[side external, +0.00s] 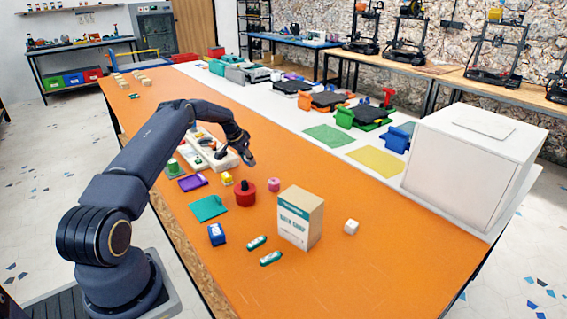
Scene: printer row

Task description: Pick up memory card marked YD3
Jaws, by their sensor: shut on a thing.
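My gripper (248,159) hangs over the orange table, at the right end of a pale tray (226,161) with small parts in it. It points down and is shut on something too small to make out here. No marking YD3 can be read in this view, so I cannot tell which thing is the memory card. The gripper and forearm hide part of the tray.
Near the tray are a purple piece (192,182), a yellow block (227,178), a red round holder (245,194) and a pink cylinder (273,184). A carton (301,216) stands nearer the camera.

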